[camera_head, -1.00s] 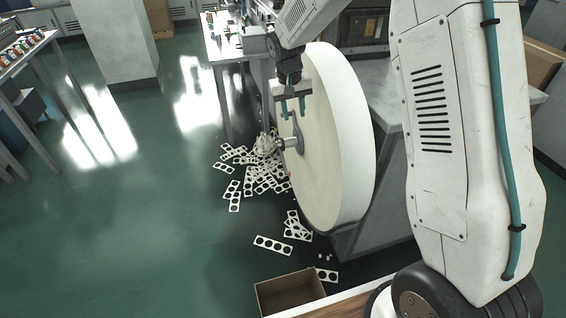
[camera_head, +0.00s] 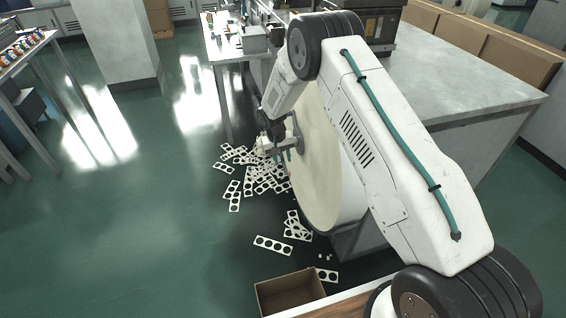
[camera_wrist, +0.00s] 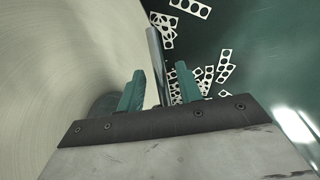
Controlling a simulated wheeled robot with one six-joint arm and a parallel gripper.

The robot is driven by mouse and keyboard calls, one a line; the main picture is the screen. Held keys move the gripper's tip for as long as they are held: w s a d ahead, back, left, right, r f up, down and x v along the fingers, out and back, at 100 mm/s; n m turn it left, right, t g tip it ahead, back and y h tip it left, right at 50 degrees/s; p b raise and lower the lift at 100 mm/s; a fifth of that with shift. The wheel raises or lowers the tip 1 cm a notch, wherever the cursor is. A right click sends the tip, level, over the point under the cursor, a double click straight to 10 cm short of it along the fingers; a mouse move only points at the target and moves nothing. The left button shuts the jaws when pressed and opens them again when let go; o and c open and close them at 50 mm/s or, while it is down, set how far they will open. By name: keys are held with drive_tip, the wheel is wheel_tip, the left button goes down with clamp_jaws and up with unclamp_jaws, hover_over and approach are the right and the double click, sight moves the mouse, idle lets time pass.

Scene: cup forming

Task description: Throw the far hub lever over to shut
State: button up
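A large cream reel (camera_head: 317,170) with a wide flat face stands upright in the middle of the head view. My gripper (camera_head: 281,162) is in front of its hub, hiding much of it. In the wrist view, the two teal fingers of my gripper (camera_wrist: 160,88) stand apart. A grey metal lever (camera_wrist: 155,55) shows between them, nearer the left finger; I cannot tell whether it touches either one. The reel face (camera_wrist: 65,50) fills the left side of the wrist view. I cannot tell the lever's exact setting from here.
Punched white strips (camera_head: 262,175) lie scattered on the green floor below the hub. An open cardboard box (camera_head: 290,293) stands at the bottom. A grey-topped bench (camera_head: 460,90) is behind my arm on the right.

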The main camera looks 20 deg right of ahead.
drive_tip(key=shift+d+f, duration=0.25)
drive_tip(key=shift+f, duration=1.05)
clamp_jaws()
drive_tip(key=shift+a, duration=0.1)
